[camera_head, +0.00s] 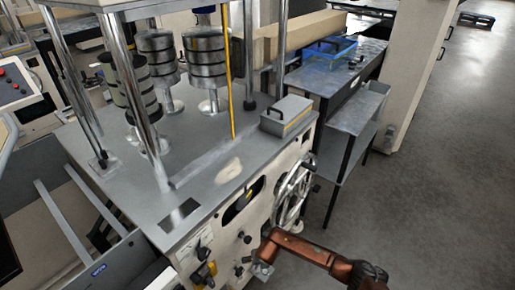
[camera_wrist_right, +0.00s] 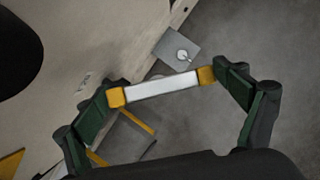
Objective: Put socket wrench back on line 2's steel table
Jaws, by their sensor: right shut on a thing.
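My right gripper (camera_wrist_right: 162,87) shows in the right wrist view, its two dark green fingers with yellow pads. It is shut on a pale bar (camera_wrist_right: 158,90), which spans from pad to pad. I cannot tell whether this bar is the socket wrench. A reddish-brown arm (camera_head: 312,253) of mine comes in at the lower right of the head view, near the machine's front. My left gripper is not in view. A grey steel table (camera_head: 337,76) stands beyond the machine; I cannot tell whether it is line 2's.
The machine (camera_head: 205,135) fills the left, with stacked rollers and posts. A handwheel (camera_head: 292,193) juts from its side. A grey box (camera_head: 287,115) sits on its top edge. A blue tray (camera_head: 333,48) lies on the far table. Open floor (camera_head: 440,190) is at right.

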